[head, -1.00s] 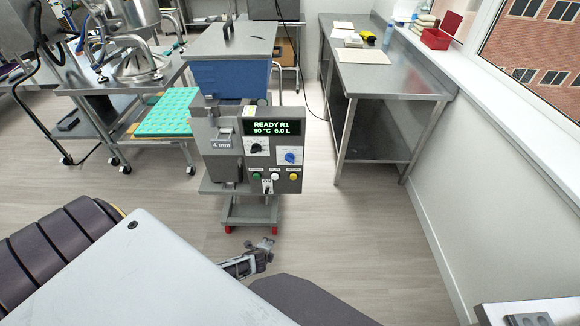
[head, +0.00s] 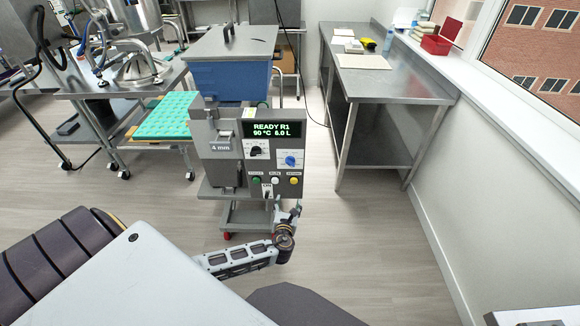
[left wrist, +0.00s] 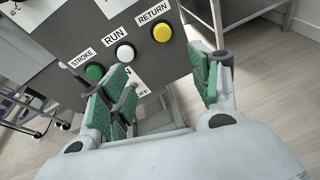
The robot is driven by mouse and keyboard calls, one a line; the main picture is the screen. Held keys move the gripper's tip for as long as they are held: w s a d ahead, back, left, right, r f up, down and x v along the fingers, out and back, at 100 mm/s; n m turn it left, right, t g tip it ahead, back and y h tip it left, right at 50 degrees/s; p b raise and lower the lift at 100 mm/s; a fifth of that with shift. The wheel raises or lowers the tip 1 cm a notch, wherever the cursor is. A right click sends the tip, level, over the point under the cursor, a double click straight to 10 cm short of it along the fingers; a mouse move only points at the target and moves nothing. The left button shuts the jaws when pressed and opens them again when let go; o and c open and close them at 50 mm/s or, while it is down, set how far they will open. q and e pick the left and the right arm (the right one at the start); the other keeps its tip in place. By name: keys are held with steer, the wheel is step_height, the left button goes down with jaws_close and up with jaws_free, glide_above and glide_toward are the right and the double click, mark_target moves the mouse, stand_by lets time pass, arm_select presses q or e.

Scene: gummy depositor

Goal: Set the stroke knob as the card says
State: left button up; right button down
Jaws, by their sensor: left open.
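The grey depositor control panel (head: 270,150) carries a lit display (head: 272,129) reading READY R1, 90 °C, 6.0 L. Below the display are a black knob (head: 256,151) and a blue knob (head: 290,161); their labels are too small to read. My left gripper (head: 290,212) is just below the panel's lower edge, beneath both knobs. In the left wrist view my left gripper (left wrist: 166,92) is open and empty, its green-padded fingers spread in front of the lower panel. I cannot make out the card's text. My right gripper is not in view.
The left wrist view shows a green button (left wrist: 95,72) labelled STROKE, a white button (left wrist: 125,53) labelled RUN and a yellow button (left wrist: 162,33) labelled RETURN. A blue hopper (head: 230,80) tops the machine. A steel table (head: 395,82) stands right; floor between is clear.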

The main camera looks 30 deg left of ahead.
arm_select(q)
step_height(320, 180, up, 10)
steer(key=d+m+t+y, duration=0.1)
steer(key=m+t+y, duration=0.1)
steer(key=m, duration=0.4)
steer(key=shift+s+y, duration=0.15)
steer(key=shift+y, duration=0.15)
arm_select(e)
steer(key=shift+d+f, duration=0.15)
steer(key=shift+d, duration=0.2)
arm_select(q)
steer(key=shift+f, duration=0.1)
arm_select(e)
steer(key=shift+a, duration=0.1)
